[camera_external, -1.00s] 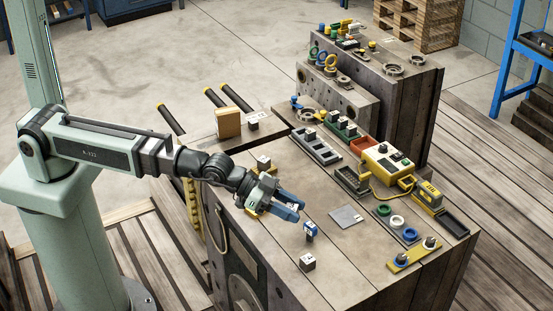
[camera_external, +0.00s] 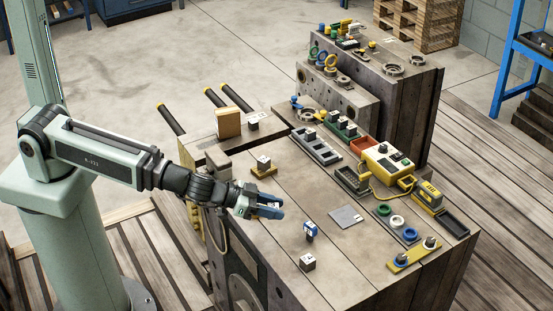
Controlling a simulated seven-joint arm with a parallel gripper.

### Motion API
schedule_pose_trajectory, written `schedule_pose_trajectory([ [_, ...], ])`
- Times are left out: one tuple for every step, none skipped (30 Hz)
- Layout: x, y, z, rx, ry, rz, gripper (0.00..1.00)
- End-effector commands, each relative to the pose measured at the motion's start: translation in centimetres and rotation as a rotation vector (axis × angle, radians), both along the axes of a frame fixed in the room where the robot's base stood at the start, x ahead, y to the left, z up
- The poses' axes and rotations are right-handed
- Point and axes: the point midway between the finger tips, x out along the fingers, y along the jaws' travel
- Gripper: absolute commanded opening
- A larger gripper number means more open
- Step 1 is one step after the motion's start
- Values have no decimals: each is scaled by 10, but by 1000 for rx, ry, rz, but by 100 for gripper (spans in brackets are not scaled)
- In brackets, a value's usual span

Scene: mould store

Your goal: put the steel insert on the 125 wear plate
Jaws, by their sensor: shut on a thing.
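My gripper (camera_external: 270,208) is above the left part of the big steel block's top, its blue fingers pointing right. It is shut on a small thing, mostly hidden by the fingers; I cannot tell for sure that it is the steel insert. A flat grey plate (camera_external: 346,217) lies on the block top, right of my gripper; its marking is too small to read, so I cannot confirm it as the 125 wear plate. Small blocks stand nearby: one on a yellow base (camera_external: 263,162), one with a blue side (camera_external: 311,230), and a grey one (camera_external: 307,262).
A yellow control box (camera_external: 386,162) with a cable, a dark slotted tray (camera_external: 315,146), coloured rings (camera_external: 397,222) and a yellow holder (camera_external: 412,254) occupy the right side. A tan box (camera_external: 229,123) stands at the back left. The top between gripper and grey plate is mostly clear.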

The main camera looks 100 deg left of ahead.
Motion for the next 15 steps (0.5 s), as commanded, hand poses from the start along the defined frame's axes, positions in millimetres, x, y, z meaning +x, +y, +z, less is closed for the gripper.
schedule_pose_trajectory([
  [-5, 6, 1, 3, 0, 38, 0],
  [-7, 10, 1, 2, -1, 71, 0],
  [-10, 17, 3, 3, -1, 117, 0],
  [-12, 22, 5, 3, -2, 157, 0],
  [-15, 27, 8, 3, -3, 194, 0],
  [-19, 33, 11, 3, -3, 245, 0],
  [-22, 37, 14, 1, -3, 282, 0],
  [-25, 42, 17, 3, -5, 318, 0],
  [-30, 48, 22, 1, -6, 369, 0],
  [-32, 52, 25, 0, -6, 406, 0],
  [-34, 55, 27, 1, -6, 443, 0],
  [-37, 60, 32, 0, -6, 493, 0],
  [-40, 64, 35, 1, -7, 527, 0],
  [-42, 67, 37, 0, -7, 562, 0],
  [-45, 71, 41, 0, -6, 607, 0],
])
